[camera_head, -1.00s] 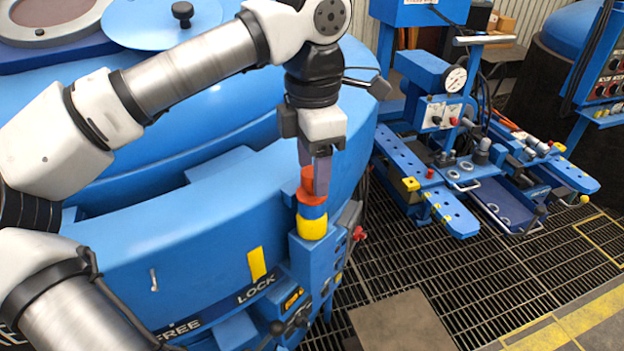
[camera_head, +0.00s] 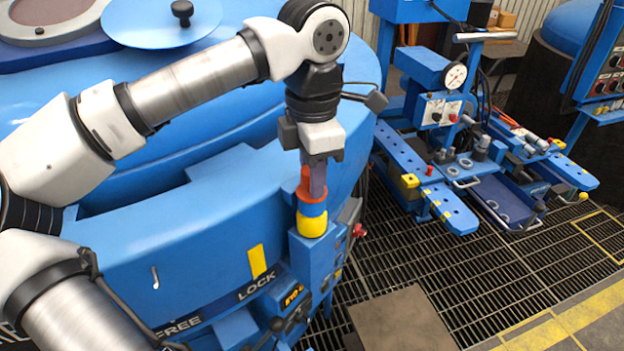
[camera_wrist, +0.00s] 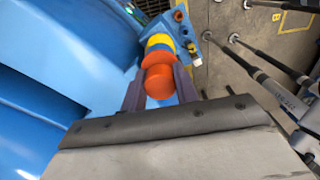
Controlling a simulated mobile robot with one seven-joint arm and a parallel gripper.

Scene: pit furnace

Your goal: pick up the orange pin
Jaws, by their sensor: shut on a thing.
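The orange pin (camera_head: 305,184) has a round orange top and a wider orange collar. It stands upright over a blue ring (camera_head: 312,209) and a yellow ring (camera_head: 312,225) on the blue post at the furnace's front. My gripper (camera_head: 313,186) points down and is shut on the pin. In the wrist view the pin's orange top (camera_wrist: 160,83) sits between the two grey fingers of my gripper (camera_wrist: 160,90), with the yellow ring (camera_wrist: 159,42) beyond it. I cannot tell whether the pin is lifted from its seat.
The blue furnace body (camera_head: 130,250) lies beside and below my arm, with a FREE/LOCK label on its front. A blue cart with a gauge (camera_head: 455,77) stands at the right. Dark floor grating (camera_head: 500,270) lies between, with a brown plate (camera_head: 402,322) in front.

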